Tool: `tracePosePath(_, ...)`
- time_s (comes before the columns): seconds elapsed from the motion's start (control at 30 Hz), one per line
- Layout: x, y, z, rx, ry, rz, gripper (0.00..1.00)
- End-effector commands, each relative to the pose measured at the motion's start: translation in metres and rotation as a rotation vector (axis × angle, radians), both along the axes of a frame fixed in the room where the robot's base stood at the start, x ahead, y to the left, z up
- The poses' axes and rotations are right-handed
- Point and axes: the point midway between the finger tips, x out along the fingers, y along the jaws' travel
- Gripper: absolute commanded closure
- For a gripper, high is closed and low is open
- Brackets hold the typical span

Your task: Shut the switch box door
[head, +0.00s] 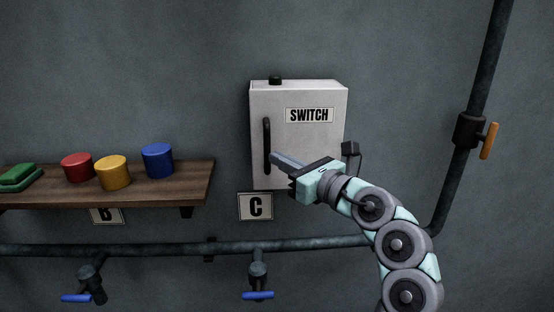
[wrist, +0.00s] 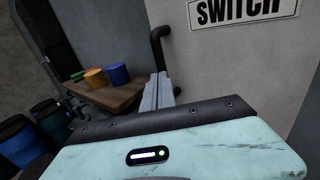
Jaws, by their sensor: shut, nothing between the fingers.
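The pale grey switch box (head: 318,85) is fixed to the wall, with a SWITCH label (head: 309,115) on its door (head: 300,140). The door looks flush with the box, with no clear gap. A dark upright bar handle (head: 267,140) is near the door's left edge. My gripper (head: 275,157) is shut and empty, its fingertips in front of the door by the lower part of the handle; I cannot tell whether they touch. In the wrist view the closed fingers (wrist: 158,80) cover the handle's lower part, below its upper bend (wrist: 158,38). The door face (wrist: 225,60) fills the right side.
A wooden shelf (head: 195,185) with red, yellow and blue tubs and a green block is at left. A C sign (head: 256,206) hangs below the box. Pipes run below and at right, with blue-handled taps (head: 258,294) and an orange-handled valve (head: 489,141).

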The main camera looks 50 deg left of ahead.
Motion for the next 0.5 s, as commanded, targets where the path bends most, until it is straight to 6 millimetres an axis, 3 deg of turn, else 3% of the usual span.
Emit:
tracePosePath(0.3, 0.003, -0.071, -0.003, 0.001, -0.004, -0.008, 1.00)
tracePosePath(0.5, 0.003, -0.103, -0.002, 0.000, -0.002, -0.004, 1.00)
